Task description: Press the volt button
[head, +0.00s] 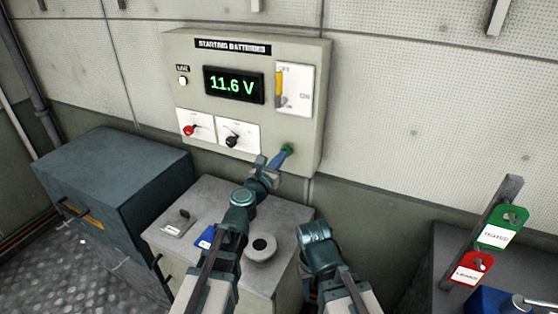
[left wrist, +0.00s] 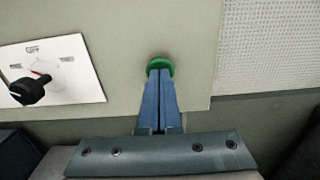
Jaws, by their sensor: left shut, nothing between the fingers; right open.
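The grey panel marked STARTING BATTERIES (head: 245,48) is on the wall, with a lit display (head: 234,85) reading 11.6 V. A round green button (head: 287,149) is at its lower right; it also shows in the left wrist view (left wrist: 160,64). I see no readable volt label by it. My left gripper (head: 284,154) is shut and empty, its blue fingertips (left wrist: 158,76) at the green button's face, seemingly touching. How far the button is pressed I cannot tell. My right gripper (head: 311,287) is low beside the cabinet, open, and partly hidden by its own arm.
The panel also has a red knob (head: 190,130), a black knob (head: 233,141), a yellow-handled switch (head: 279,88) and a small white lamp or button (head: 183,81). Below, a grey cabinet top (head: 205,192) holds small items. Green and red tags (head: 503,229) hang at right.

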